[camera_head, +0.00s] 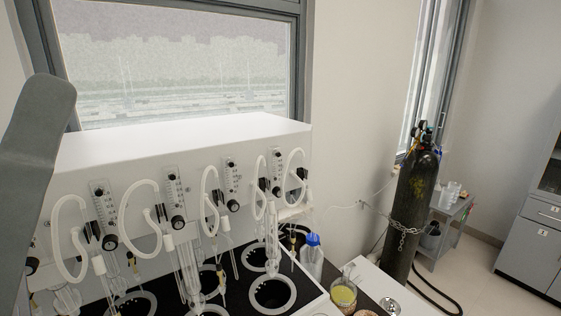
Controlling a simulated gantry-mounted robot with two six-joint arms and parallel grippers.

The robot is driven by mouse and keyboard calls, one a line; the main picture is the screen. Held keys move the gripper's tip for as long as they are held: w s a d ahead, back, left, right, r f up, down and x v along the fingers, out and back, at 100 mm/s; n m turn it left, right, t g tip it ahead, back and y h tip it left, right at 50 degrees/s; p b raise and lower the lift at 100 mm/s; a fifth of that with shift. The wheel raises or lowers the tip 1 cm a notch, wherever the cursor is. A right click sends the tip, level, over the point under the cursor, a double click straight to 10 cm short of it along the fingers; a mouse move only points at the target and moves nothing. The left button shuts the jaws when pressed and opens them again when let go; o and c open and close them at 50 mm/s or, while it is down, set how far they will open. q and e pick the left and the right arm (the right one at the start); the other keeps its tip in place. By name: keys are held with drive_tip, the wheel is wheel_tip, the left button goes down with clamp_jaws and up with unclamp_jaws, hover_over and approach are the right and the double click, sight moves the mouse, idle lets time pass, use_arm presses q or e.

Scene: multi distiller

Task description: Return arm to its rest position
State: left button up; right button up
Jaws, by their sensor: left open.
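My left gripper arm shows only in part, as a large grey rounded piece (40,130) at the left edge, close to the camera. It stands in front of the left end of the white multi distiller (190,140). Both fingertips cannot be made out there, and I see nothing held. The left gripper is open. My right gripper is not in view. The distiller has several dials, looped white tubes and glass pieces above black round wells (272,292).
A blue-capped bottle (312,258) and a beaker of yellow liquid (343,295) stand right of the distiller. A black gas cylinder (414,200) is chained by the wall. A grey cart (447,225) and a cabinet (532,240) stand at the right. A window is behind.

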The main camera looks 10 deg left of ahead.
use_arm(q)
drive_tip(key=w+a+r+m+g+y+p, duration=0.1)
drive_tip(key=w+r+y+p, duration=0.1)
drive_tip(key=r+p, duration=1.05)
drive_tip(key=w+r+m+g+y+p, duration=0.1)
drive_tip(key=w+r+y+p, duration=0.1)
drive_tip(key=r+p, duration=1.05)
wheel_tip(320, 180, down, 38)
drive_tip(key=b, duration=3.5)
drive_tip(key=shift+s+a, duration=0.15)
drive_tip(key=shift+s, duration=0.1)
